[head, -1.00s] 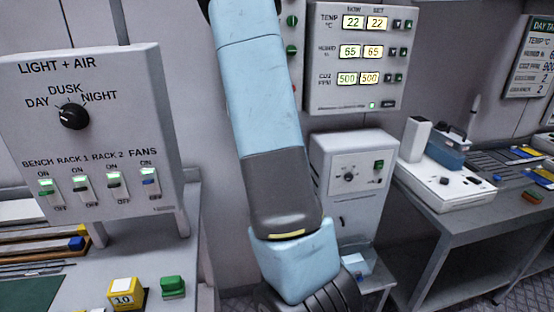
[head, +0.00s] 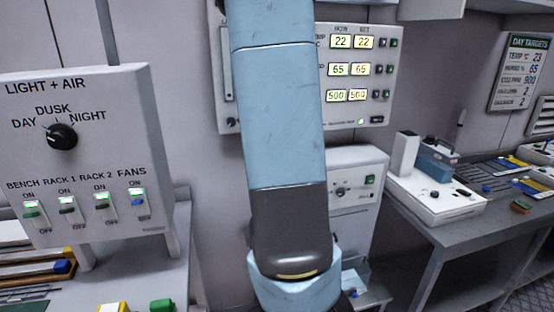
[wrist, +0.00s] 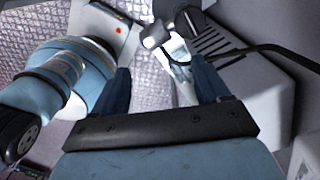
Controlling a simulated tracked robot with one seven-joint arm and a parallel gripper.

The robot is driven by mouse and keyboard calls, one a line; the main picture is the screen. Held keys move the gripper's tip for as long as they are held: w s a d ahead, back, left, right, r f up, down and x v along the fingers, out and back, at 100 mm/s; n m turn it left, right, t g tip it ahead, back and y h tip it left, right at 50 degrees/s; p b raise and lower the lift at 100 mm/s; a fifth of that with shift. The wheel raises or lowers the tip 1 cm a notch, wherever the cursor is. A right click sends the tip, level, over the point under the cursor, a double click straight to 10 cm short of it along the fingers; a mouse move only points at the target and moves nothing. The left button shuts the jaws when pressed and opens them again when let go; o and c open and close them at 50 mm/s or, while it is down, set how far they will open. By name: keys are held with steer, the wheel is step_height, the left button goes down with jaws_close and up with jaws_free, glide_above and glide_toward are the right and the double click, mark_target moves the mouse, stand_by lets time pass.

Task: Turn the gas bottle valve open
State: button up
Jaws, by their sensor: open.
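My gripper (wrist: 160,66) shows in the wrist view with its two dark blue fingers apart and nothing visibly held. Beyond and between the fingers is a pale fitting (wrist: 155,36) with a dark hose (wrist: 240,52) curving off to the right. It may belong to the gas bottle, but I cannot tell for sure, nor can I make out the valve's position. In the head view my light blue arm hangs down the middle and hides the gripper. No gas bottle can be made out there.
A white cabinet (head: 355,180) with a dial stands behind my arm. The light and air switch panel (head: 120,85) is at the left above a bench. A grey table (head: 420,225) carrying a white device (head: 432,195) is at the right. Patterned floor (wrist: 45,20) shows in the wrist view.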

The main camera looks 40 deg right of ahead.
steer(key=s+a+r, duration=0.3)
steer(key=s, duration=0.4)
steer(key=shift+s+a+r, duration=0.35)
steer(key=shift+s, duration=0.05)
steer(key=shift+a, duration=0.1)
stand_by(0.4)
